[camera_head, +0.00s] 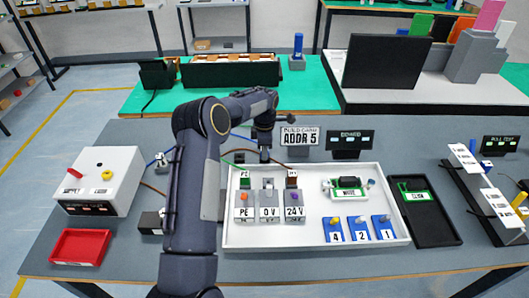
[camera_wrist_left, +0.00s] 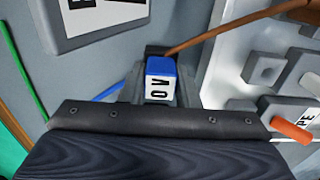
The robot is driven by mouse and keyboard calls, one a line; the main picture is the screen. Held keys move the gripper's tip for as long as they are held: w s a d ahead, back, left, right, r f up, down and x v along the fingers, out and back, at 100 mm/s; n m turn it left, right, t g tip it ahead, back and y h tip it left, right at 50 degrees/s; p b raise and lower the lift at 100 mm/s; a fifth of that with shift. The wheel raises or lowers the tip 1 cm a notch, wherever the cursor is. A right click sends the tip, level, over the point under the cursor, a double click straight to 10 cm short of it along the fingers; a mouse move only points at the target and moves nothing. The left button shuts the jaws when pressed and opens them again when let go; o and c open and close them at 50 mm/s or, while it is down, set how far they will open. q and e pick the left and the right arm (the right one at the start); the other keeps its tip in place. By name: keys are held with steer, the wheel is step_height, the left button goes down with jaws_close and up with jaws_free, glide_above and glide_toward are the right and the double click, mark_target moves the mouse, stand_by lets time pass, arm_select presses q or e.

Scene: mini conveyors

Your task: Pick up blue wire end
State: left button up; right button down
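The blue wire end (camera_wrist_left: 160,68) is a small blue block with a white 0V label in the left wrist view. My left gripper (camera_wrist_left: 160,85) has its dark fingers close against both sides of it, and looks shut on it. A blue wire (camera_wrist_left: 108,92) runs off to the left behind the finger. In the head view my left gripper (camera_head: 265,155) is at the back edge of the white tray, where it hides the blue end. My right gripper is not in view.
The white tray (camera_head: 300,238) holds PE, 0 V and 24V blocks and blue numbered blocks. A brown wire (camera_wrist_left: 225,33) passes beside the gripper. A red bin (camera_head: 80,247) and a white box (camera_head: 105,170) stand left; a black tray (camera_head: 428,228) lies right.

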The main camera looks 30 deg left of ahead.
arm_select(q)
steer(key=c, duration=0.4)
steer(key=shift+c, duration=0.4)
